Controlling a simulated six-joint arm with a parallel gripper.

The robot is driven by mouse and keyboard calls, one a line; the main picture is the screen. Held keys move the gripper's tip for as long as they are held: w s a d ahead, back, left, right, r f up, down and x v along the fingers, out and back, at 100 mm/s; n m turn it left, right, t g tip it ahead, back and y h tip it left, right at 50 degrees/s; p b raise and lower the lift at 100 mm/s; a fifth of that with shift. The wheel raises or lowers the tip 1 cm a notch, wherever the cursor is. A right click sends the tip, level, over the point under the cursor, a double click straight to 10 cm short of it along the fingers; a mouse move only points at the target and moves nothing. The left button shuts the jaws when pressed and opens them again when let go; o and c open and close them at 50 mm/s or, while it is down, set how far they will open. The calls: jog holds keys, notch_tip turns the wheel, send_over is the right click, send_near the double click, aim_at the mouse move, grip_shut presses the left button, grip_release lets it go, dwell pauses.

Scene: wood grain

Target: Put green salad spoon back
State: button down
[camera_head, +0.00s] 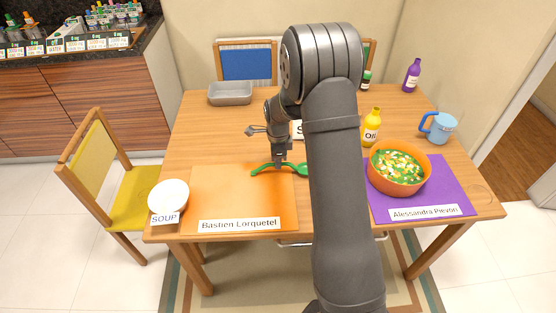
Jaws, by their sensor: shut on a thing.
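The green salad spoon (262,170) lies crosswise over the far right part of the orange placemat labelled Bastien Lorquetel (225,200). Its wider end is on the right, close to my arm. My gripper (280,163) points down and is shut on the spoon near its middle. I cannot tell whether the spoon touches the mat or is slightly above it.
An orange bowl of green salad or soup (398,187) stands on the purple placemat (455,195). A yellow bottle (371,128), blue mug (438,127), purple bottle (412,76), grey tray (230,93) and white SOUP bowl (168,194) stand around. My arm hides the table's middle.

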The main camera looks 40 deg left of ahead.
jog(key=shift+f, duration=0.15)
jog(key=c, duration=1.5)
grip_release()
jog(key=shift+o, duration=0.2)
notch_tip(320, 180, up, 12)
